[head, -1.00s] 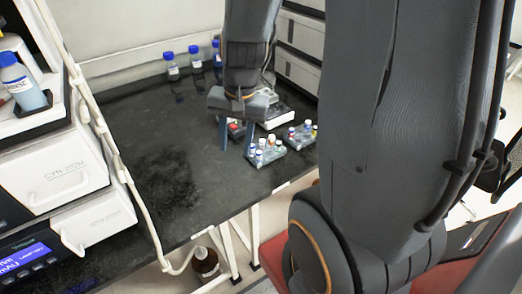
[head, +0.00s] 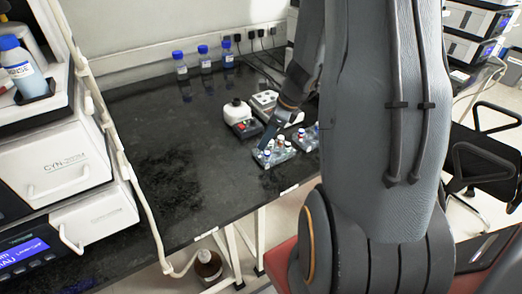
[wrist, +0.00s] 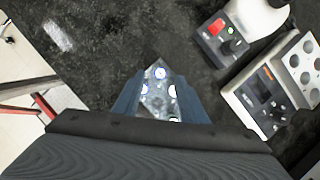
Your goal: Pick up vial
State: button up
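Several small vials with blue, white and orange-red caps (head: 281,140) stand in a small clear rack (head: 284,157) near the front edge of the black bench. In the wrist view, vials with blue-ringed and white caps (wrist: 160,73) show between the fingers, and the rack (wrist: 152,104) shows below them. My gripper (head: 266,143) points down at the rack's left part. In the wrist view my gripper (wrist: 159,76) has its two fingers apart, one on each side of the vials. Which single vial lies between the tips, and whether any finger touches one, I cannot tell.
A second vial rack (head: 306,139) stands to the right, partly behind my arm. A mixer with a red switch (wrist: 228,40) and a white block device (wrist: 262,104) stand behind the racks. Blue-capped bottles (head: 204,64) line the wall. The bench's left middle is clear.

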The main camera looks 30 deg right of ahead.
jog(key=x, duration=0.3)
jog(key=shift+w+a, duration=0.1)
grip_shut()
notch_tip(320, 180, up, 10)
dwell(0.7)
